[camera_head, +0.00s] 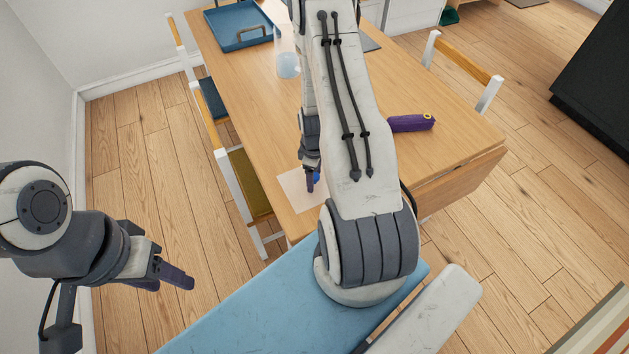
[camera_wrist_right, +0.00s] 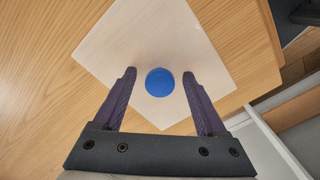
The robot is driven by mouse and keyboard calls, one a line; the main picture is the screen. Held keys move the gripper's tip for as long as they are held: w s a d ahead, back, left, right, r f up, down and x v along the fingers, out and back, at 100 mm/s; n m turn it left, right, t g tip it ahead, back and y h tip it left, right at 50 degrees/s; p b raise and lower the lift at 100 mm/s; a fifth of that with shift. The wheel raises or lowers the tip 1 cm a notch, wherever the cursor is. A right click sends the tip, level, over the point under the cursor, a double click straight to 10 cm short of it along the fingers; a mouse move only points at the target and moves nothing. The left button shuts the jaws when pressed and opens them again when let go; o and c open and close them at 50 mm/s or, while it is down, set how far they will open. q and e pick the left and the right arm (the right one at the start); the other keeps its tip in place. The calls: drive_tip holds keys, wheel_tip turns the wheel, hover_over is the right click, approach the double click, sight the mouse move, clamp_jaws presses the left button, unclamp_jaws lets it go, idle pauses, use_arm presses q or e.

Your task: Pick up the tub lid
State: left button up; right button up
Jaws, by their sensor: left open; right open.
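The tub lid looks to be the round blue disc (camera_wrist_right: 159,82). It lies on a pale square sheet (camera_wrist_right: 110,45) on the wooden table. In the head view only a sliver of the blue disc (camera_head: 317,177) shows beside my right gripper (camera_head: 311,186), which is over the sheet (camera_head: 294,194). In the right wrist view the open fingers of my right gripper (camera_wrist_right: 160,75) stand on either side of the disc, with gaps on both sides. I cannot tell the remaining height. My left gripper (camera_head: 174,284) is open and empty, off the table at the lower left.
On the table (camera_head: 250,90) are a blue tray (camera_head: 238,42), a clear container (camera_head: 287,62) and a purple case (camera_head: 408,123). Chairs (camera_head: 243,180) line the left side; another (camera_head: 462,65) stands at the right. My right arm hides the table's middle.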

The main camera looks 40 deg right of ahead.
clamp_jaws()
drive_tip(key=shift+r, duration=0.15)
